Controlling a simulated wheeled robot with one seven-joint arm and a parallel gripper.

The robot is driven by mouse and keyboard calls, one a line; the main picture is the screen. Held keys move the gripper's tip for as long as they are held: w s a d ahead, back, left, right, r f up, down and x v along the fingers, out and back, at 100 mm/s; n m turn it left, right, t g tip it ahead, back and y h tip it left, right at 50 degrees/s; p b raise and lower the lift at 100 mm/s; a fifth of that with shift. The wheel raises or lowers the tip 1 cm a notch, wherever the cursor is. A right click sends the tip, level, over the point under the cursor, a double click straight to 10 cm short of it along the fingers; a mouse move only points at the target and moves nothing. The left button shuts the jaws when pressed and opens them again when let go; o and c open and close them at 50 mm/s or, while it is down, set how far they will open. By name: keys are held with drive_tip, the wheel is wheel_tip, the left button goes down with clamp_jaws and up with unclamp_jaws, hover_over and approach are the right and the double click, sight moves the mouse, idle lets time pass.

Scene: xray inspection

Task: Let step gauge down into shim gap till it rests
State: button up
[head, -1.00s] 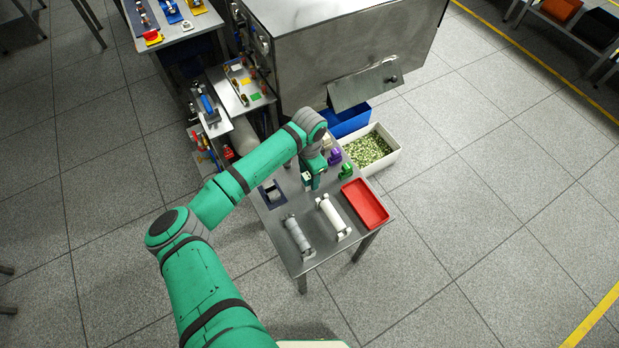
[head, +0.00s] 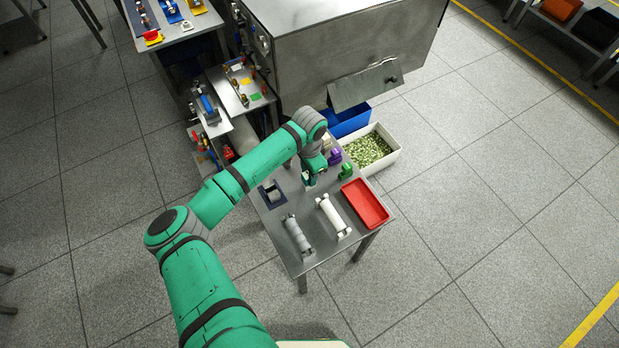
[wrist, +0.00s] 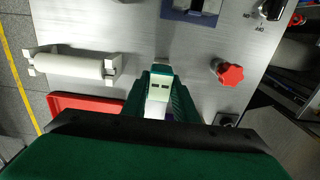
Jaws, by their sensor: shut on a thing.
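My gripper (wrist: 160,98) points down over the metal table and is shut on a pale, cream block-like piece with two dark slots, which I take to be the step gauge (wrist: 159,90). In the head view my gripper (head: 308,182) is low over the middle of the table, and the held piece is mostly hidden. A dark blue fixture (wrist: 174,13) with a grey block in it is at the top edge of the wrist view, apart from the gauge. It also shows in the head view (head: 264,196), left of my gripper. I cannot make out the shim gap or whether the gauge touches anything.
A white roller (head: 331,215), a grey roller (head: 297,235) and a red tray (head: 366,203) share the table (head: 312,259). Purple (head: 335,157) and green (head: 346,171) pieces stand behind my gripper. A red star knob (wrist: 231,75) is right of it in the wrist view.

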drive_tip(key=shift+r, duration=3.3)
